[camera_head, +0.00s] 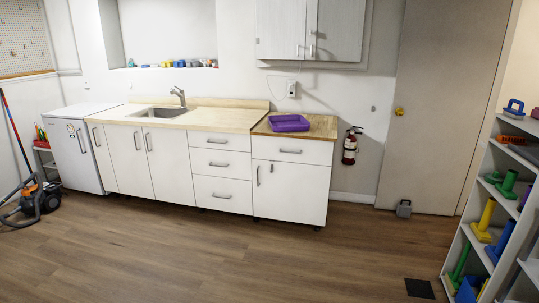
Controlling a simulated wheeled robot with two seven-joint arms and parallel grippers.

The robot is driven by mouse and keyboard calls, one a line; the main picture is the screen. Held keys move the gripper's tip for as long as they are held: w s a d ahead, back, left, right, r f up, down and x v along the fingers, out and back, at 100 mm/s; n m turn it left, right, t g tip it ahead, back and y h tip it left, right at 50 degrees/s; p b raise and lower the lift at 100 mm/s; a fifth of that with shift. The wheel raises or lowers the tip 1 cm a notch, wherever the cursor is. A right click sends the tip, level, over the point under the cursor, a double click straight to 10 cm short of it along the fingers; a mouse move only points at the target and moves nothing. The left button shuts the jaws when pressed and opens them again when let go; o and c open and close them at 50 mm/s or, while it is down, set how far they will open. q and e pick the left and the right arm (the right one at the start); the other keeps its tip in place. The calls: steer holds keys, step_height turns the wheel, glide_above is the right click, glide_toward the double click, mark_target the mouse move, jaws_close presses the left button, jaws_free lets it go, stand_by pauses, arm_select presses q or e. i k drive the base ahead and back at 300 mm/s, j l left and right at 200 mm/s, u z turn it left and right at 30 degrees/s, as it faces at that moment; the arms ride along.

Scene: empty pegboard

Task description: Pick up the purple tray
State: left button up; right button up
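The purple tray (289,123) lies flat on the wooden countertop (322,133) at the right end of the white kitchen cabinets, in the head view. It is shallow with a raised rim and looks empty. It stands across the room from me, with bare floor between. Neither of my grippers shows in this view.
A sink (158,112) is left of the tray. A fire extinguisher (350,146) hangs on the wall to the right. A shelf (463,235) with colourful items stands at right; a vacuum cleaner (40,196) is at far left. The wooden floor (230,255) is mostly clear.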

mark_target(278, 124)
steer(key=i, duration=3.5)
steer(key=i+z, duration=0.15)
steer(key=i, duration=0.25)
steer(key=i+j+z, duration=0.2)
steer(key=i, duration=0.25)
steer(key=i+j+z, duration=0.15)
steer(key=i, duration=0.25)
